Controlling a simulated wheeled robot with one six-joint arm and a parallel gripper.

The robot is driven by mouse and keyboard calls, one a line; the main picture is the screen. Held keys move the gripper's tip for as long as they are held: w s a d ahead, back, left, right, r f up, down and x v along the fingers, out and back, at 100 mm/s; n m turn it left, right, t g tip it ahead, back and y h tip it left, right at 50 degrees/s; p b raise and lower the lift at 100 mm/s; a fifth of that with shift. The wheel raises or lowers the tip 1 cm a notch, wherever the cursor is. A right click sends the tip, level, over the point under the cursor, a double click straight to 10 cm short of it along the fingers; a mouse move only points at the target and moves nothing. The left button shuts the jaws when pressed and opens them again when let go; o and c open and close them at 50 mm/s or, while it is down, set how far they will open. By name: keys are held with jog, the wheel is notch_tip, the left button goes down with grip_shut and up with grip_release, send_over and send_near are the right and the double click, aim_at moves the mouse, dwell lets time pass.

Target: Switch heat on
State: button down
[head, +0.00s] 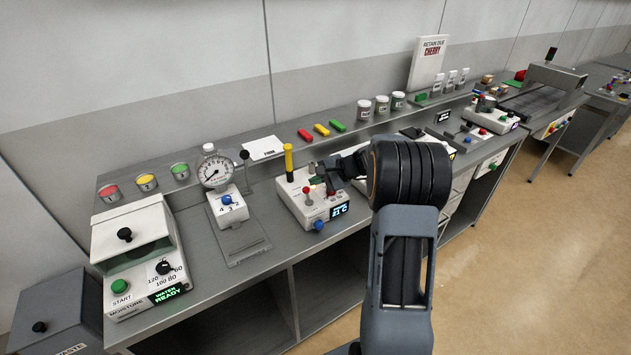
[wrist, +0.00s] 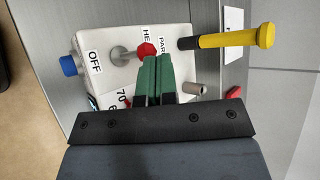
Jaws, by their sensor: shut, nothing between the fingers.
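The white heater unit (head: 296,212) stands on the bench, its display reading about 21 C. It has a lever with a red ball tip (head: 306,190), also seen in the wrist view (wrist: 147,50). There an OFF label (wrist: 95,61) is left of the lever and a partly covered label starting "HE" (wrist: 146,34) is by the ball. Which way the lever is thrown I cannot tell. My gripper (head: 327,182) is shut and empty. In the wrist view its green fingertips (wrist: 159,60) are right beside the red ball; whether they touch it is unclear.
A yellow-handled peg (head: 288,162) rises at the unit's back and a blue knob (head: 319,225) is at its front. A dial gauge stand (head: 214,172) and a white moisture unit (head: 139,262) stand to the left. More devices line the bench on the right.

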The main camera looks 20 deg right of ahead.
jog(key=s+d+r, duration=0.4)
jog(key=d+r, duration=0.4)
jog(key=r, duration=0.2)
jog(key=shift+b, duration=0.35)
jog(key=s+a+f+n+g+h, duration=0.2)
jog(key=s+f+n+g+h, duration=0.15)
jog(key=s+f, duration=0.35)
jog(key=s+a+r+n+h, duration=0.1)
jog(key=s+a+n+h, duration=0.1)
jog(key=s+a+n, duration=0.3)
jog(key=s+a+r+n+t+h, duration=0.1)
jog(key=s+a+n, duration=0.4)
jog(key=s+a, duration=0.6)
jog(key=shift+r+h, duration=0.8)
jog(key=shift+h, duration=0.25)
